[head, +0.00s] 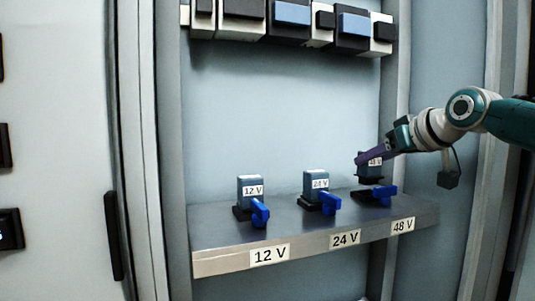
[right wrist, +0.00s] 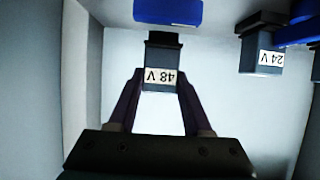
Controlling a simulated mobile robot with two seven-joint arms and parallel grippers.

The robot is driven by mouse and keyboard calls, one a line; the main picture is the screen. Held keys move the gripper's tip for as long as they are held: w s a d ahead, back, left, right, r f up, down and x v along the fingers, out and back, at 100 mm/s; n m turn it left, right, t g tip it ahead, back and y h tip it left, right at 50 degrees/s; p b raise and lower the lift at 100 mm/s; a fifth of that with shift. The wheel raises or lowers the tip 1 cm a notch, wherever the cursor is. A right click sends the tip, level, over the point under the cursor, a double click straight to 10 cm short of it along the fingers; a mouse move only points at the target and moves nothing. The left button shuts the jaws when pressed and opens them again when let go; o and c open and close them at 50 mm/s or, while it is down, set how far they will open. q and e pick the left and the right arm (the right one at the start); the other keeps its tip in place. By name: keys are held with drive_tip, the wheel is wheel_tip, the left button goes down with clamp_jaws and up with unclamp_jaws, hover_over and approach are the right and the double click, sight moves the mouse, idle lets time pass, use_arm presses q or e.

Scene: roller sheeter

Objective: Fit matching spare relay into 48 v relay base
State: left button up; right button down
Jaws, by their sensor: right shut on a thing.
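My right gripper (head: 368,157) is shut on a dark grey-blue relay (head: 369,173) labelled 48 V, held upright just above the 48 V relay base (head: 366,198). A small gap seems to show between relay and base. The base is low and black, with a blue lever (head: 384,191), behind the 48 V label (head: 402,226) at the shelf's right end. In the right wrist view the relay (right wrist: 161,86) sits between both fingers, its label upside down, with a blue lever (right wrist: 168,12) beyond its dark end. My left gripper is not in view.
On the grey shelf (head: 228,252), a 12 V relay (head: 250,185) and a 24 V relay (head: 316,181) stand in their bases with blue levers. A row of black, white and blue devices (head: 291,14) hangs above. Cabinet walls flank the shelf.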

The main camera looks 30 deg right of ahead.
drive_tip(key=shift+f, duration=0.15)
drive_tip(key=shift+f+b, duration=0.5)
drive_tip(key=shift+f, duration=0.15)
drive_tip(key=shift+f+b, duration=0.35)
drive_tip(key=shift+f, duration=0.3)
drive_tip(key=shift+c, duration=1.3)
unclamp_jaws()
drive_tip(key=shift+r, duration=0.1)
